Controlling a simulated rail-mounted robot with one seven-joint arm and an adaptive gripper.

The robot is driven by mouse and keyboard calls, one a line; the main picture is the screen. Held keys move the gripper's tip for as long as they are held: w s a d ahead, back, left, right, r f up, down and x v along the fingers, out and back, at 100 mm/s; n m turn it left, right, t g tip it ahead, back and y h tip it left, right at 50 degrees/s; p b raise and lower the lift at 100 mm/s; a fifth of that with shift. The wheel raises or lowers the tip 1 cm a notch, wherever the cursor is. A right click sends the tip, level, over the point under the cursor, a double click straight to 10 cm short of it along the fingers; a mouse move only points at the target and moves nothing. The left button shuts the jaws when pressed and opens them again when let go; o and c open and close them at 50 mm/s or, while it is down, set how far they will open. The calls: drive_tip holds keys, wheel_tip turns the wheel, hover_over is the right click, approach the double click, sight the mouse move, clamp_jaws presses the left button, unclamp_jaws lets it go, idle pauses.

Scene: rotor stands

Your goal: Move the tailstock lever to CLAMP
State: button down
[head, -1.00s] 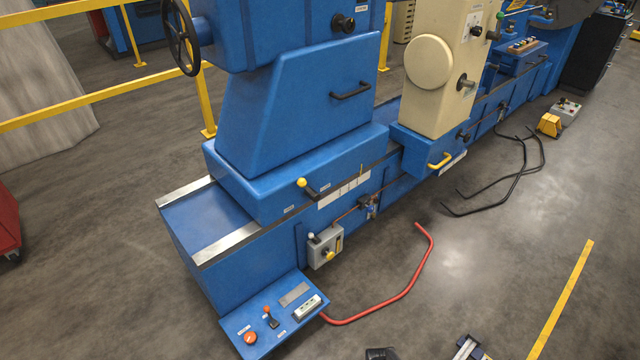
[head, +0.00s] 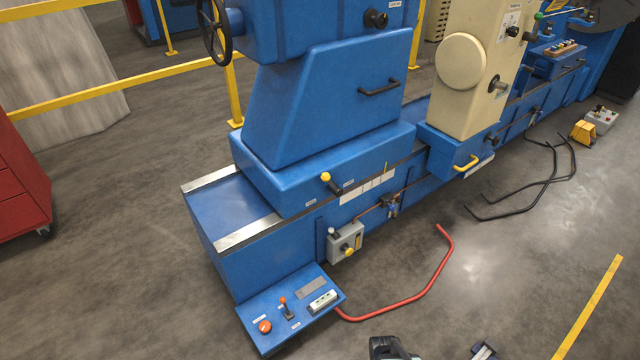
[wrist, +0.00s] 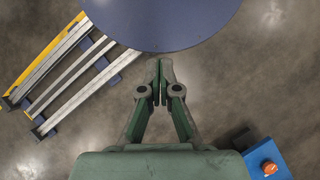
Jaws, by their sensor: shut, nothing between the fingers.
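A short black lever with a yellow ball knob (head: 326,177) sits low on the front of the blue tailstock (head: 320,110), beside small labels too small to read. The knob points up and left. I cannot tell which lever position this is. My gripper (wrist: 160,80) shows in the wrist view, shut and empty, over bare floor. The lever is not visible in the wrist view, and my gripper is apart from it. A dark part at the bottom edge of the head view may be mine.
A grey box (head: 346,242) with small knobs hangs below the tailstock. A sloped blue panel (head: 290,310) carries an orange button, which also shows in the wrist view (wrist: 269,167). A red bent rail (head: 400,300) and black bent bars lie rightward. A red cabinet (head: 20,190) stands left.

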drive_tip(key=w+a+r+n+t+h, duration=0.1)
drive_tip(key=w+a+r+n+t, duration=0.3)
drive_tip(key=w, duration=0.7)
drive_tip(key=w+a+r+n+h, duration=0.1)
drive_tip(key=w+a+r+n, duration=0.1)
drive_tip(key=w+a, duration=0.6)
drive_tip(key=w+a+r+n+t+h, duration=0.1)
drive_tip(key=w+a+r+n+t, duration=0.15)
drive_tip(key=w, duration=1.05)
drive_tip(key=w+a+r+n+t+h, duration=0.1)
drive_tip(key=w+a+r+n+t, duration=0.1)
drive_tip(key=w+a+r+n, duration=0.3)
drive_tip(key=w+a+r+n+t+h, duration=0.1)
drive_tip(key=w+a+r+n+t, duration=0.2)
drive_tip(key=w+r, duration=0.7)
drive_tip(key=w+a+r+n+t+h, duration=0.1)
drive_tip(key=w+a+r+n+t, duration=0.2)
drive_tip(key=w+a+r+n, duration=0.4)
wheel_tip(320, 180, up, 4)
drive_tip(key=w+n, duration=0.1)
drive_tip(key=n, duration=0.3)
drive_tip(key=shift+w+a+h, duration=0.3)
drive_tip(key=shift+a+h, duration=0.05)
drive_tip(key=shift+h, duration=0.05)
drive_tip(key=shift+f, duration=0.1)
